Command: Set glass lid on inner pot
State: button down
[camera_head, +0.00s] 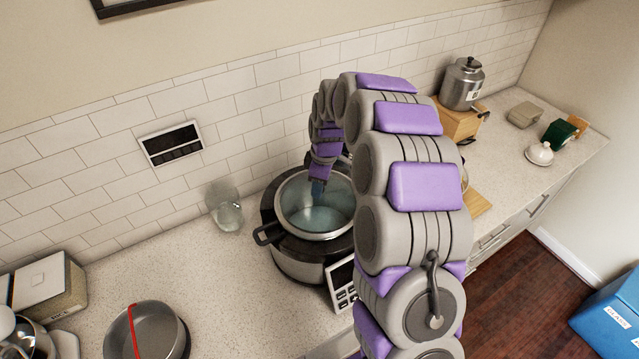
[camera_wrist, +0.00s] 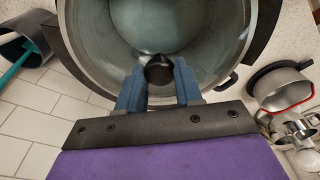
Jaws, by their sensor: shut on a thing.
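The inner pot is seated in a black and steel cooker (camera_head: 300,262) with a control panel at its front right. The round glass lid (camera_head: 322,215), clear bluish with a steel rim, lies level over the pot's opening. In the wrist view the lid (camera_wrist: 110,25) fills the top middle, with its black knob (camera_wrist: 159,72) between my fingertips. My gripper (camera_head: 317,188) comes down from above, its blue fingers (camera_wrist: 158,82) shut on the knob. Whether the lid's rim rests on the pot or hovers just above it, I cannot tell.
A clear glass (camera_head: 229,213) stands left of the cooker by the tiled wall. A grey pan with a red stripe (camera_head: 165,325) sits at the lower left. A metal canister (camera_head: 461,84) stands on a wooden block at the right.

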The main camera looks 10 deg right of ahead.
jog(key=shift+a, duration=0.8)
jog(key=shift+d+f+b, duration=0.15)
jog(key=shift+d+f, duration=0.05)
jog(key=shift+d, duration=0.3)
jog(key=shift+d+f+b, duration=0.15)
jog(key=shift+d+f, duration=0.05)
jog(key=shift+d, duration=0.25)
jog(key=shift+a, duration=0.7)
jog(key=shift+d+f, duration=0.35)
jog(key=shift+d, duration=0.2)
jog(key=shift+a, duration=0.15)
jog(key=c, duration=0.7)
grip_release()
jog(key=shift+o, duration=0.5)
